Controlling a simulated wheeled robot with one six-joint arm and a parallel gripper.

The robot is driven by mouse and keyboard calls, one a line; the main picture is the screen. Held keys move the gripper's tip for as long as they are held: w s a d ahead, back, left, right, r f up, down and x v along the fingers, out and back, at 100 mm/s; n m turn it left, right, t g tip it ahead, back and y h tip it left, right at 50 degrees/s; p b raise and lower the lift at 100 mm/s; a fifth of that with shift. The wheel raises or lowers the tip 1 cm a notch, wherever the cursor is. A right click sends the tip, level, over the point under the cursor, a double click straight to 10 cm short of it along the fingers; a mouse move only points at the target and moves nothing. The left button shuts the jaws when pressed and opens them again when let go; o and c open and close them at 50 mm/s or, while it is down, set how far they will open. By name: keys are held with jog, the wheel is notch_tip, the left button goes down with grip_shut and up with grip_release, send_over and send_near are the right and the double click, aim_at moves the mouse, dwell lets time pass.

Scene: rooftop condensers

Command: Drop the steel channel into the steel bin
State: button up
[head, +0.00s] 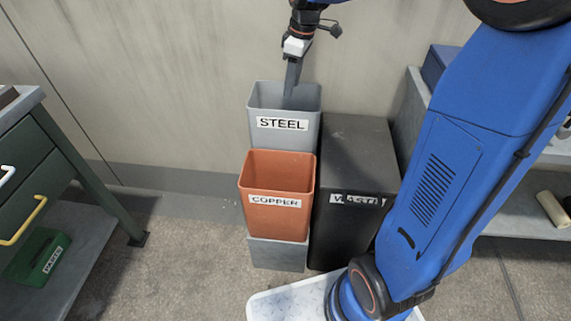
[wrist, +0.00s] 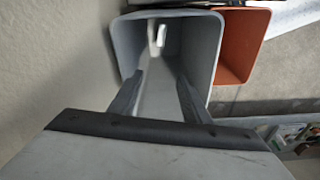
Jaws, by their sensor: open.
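The steel bin (head: 283,143) is a grey open box with a STEEL label, standing by the wall; its mouth also shows in the wrist view (wrist: 210,60). My gripper (head: 291,82) points down over this bin, and a narrow grey length under it reaches inside the rim. In the wrist view my gripper (wrist: 158,78) has its two dark fingers spread apart. A pale grey strip between them, seemingly the steel channel (wrist: 158,95), runs down into the bin. I cannot tell whether a finger touches it. A small white shape shows deeper in the bin, and the channel's lower end is unclear.
The orange copper bin (head: 277,175) stands in front of the steel bin. The black waste bin (head: 357,150) is at their right. A green drawer bench (head: 30,165) is at left, with a green box (head: 40,258) on its lower shelf. Bare floor lies between.

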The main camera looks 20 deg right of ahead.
notch_tip(320, 180, up, 17)
jog(key=s+d, duration=0.1)
jog(key=d, duration=0.1)
jog(key=shift+s, duration=0.25)
jog(key=shift+d, duration=0.1)
dwell(0.3)
